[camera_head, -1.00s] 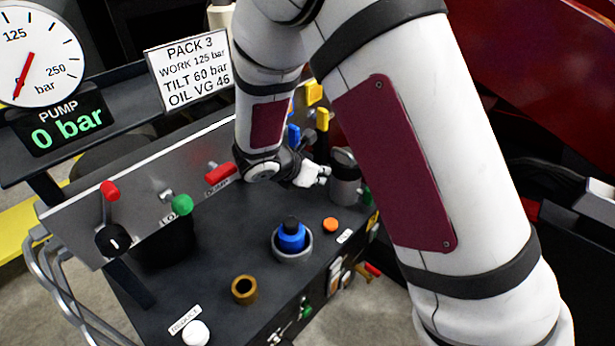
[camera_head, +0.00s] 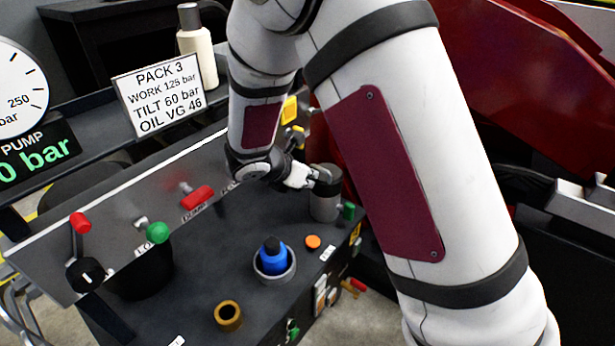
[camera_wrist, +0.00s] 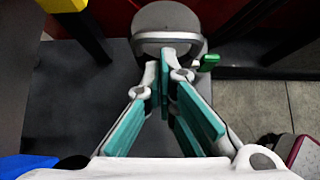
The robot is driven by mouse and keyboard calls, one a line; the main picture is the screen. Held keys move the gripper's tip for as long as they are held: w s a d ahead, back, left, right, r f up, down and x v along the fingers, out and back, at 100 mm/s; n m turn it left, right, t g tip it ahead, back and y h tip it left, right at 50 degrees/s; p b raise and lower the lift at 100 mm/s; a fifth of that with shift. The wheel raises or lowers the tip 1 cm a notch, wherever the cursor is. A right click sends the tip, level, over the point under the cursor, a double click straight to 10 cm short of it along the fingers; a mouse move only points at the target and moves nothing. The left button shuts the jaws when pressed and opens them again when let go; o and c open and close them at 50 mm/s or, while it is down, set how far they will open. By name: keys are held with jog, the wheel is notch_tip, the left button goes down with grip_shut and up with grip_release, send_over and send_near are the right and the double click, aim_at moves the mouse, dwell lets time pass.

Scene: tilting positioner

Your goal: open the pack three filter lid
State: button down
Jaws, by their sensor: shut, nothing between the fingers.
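The filter canister (camera_head: 324,206) is a grey cylinder at the far right corner of the dark pack top, partly behind my arm. Its dark round lid (camera_head: 325,174) sits over the top. In the wrist view the rounded grey lid (camera_wrist: 168,16) is at the top centre, with a pale curved band along its near edge. My gripper (camera_head: 310,180) is at the left side of the lid. In the wrist view my gripper (camera_wrist: 168,60) has its teal-padded fingers closed together, empty, with the tips at the band. I cannot tell whether they touch it.
A green handle (camera_wrist: 208,61) sticks out beside the canister. A blue cap (camera_head: 272,256), an orange button (camera_head: 313,242) and a brass ring (camera_head: 228,315) are on the pack top. Yellow parts (camera_head: 290,110) stand behind my wrist. A red body (camera_head: 545,75) fills the right.

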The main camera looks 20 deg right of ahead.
jog(key=shift+d+r+p, duration=0.15)
jog(key=shift+r+p, duration=0.15)
jog(key=shift+p, duration=0.25)
